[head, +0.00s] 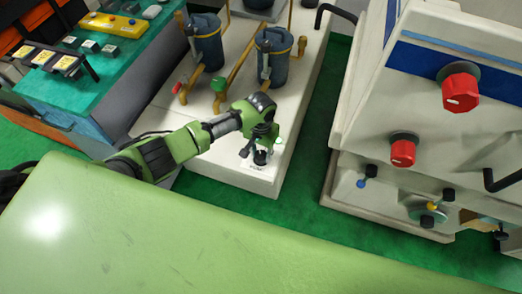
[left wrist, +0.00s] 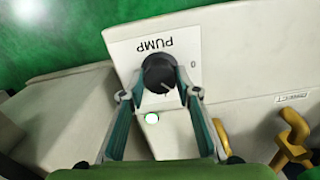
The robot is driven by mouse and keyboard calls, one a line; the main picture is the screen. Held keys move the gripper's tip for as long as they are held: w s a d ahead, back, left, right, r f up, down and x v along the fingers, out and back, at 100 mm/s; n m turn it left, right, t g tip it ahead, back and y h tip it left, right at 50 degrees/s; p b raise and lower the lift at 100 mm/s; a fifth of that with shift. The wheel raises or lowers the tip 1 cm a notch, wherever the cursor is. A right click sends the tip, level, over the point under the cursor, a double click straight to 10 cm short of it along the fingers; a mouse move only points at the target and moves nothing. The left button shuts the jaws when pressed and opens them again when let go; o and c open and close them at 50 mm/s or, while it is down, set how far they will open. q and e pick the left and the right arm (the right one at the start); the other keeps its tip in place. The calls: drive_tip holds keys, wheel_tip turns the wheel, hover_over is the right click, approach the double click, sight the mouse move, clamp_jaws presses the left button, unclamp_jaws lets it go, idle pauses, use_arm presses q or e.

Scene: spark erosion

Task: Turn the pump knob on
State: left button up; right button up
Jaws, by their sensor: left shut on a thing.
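The pump knob (left wrist: 160,73) is a black round knob on a white plate (left wrist: 180,42) marked "PUMP" and "0". In the left wrist view the two fingers of my left gripper (left wrist: 159,82) are closed against either side of the knob. In the head view the knob (head: 260,157) sits at the near end of the pale pump base, and my left gripper (head: 261,146) reaches down onto it from above. The exact pointer position of the knob is hard to read. My right gripper is not in view.
Two dark cylindrical filters (head: 274,55) with brass pipes stand behind on the pale base (head: 225,140). A pale machine with red knobs (head: 460,90) stands at the right. A green table top (head: 200,235) fills the foreground. Green floor lies between base and machine.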

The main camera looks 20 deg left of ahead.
sight(261, 155)
use_arm(q)
drive_tip(key=m, duration=0.3)
drive_tip(key=shift+m+p, duration=0.3)
drive_tip(key=shift+p, duration=0.05)
drive_tip(key=shift+m, duration=1.9)
drive_tip(key=o, duration=1.1)
drive_tip(key=shift+r, duration=0.1)
wheel_tip(261, 155, up, 12)
